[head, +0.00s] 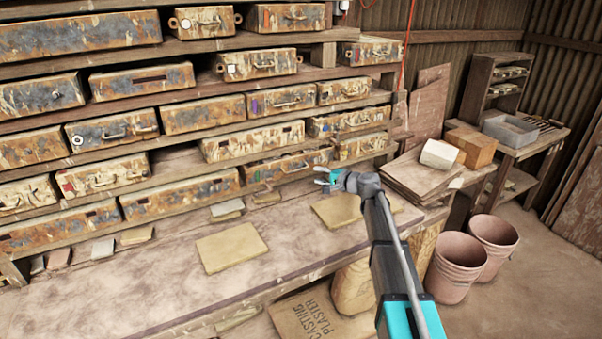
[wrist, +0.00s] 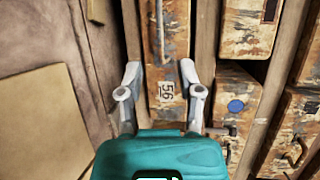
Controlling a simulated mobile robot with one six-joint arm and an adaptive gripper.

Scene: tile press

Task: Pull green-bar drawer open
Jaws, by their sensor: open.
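My gripper (head: 322,176) is open and empty in front of the lower right drawers of the rack. In the wrist view my gripper (wrist: 160,72) has its fingers apart, either side of the face of a rusty, paint-stained drawer (wrist: 168,73). That drawer has a metal handle (wrist: 158,30) beyond the fingertips and a "56" label. I cannot tell whether the fingers touch it. In the head view a handled drawer (head: 284,166) lies just left of my gripper. I cannot make out a green bar clearly on any drawer.
A drawer with a blue disc (wrist: 236,106) is close on the right in the wrist view. Tiles (head: 232,247) lie on the workbench (head: 120,295) below the drawers. Buckets (head: 455,270) stand on the floor.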

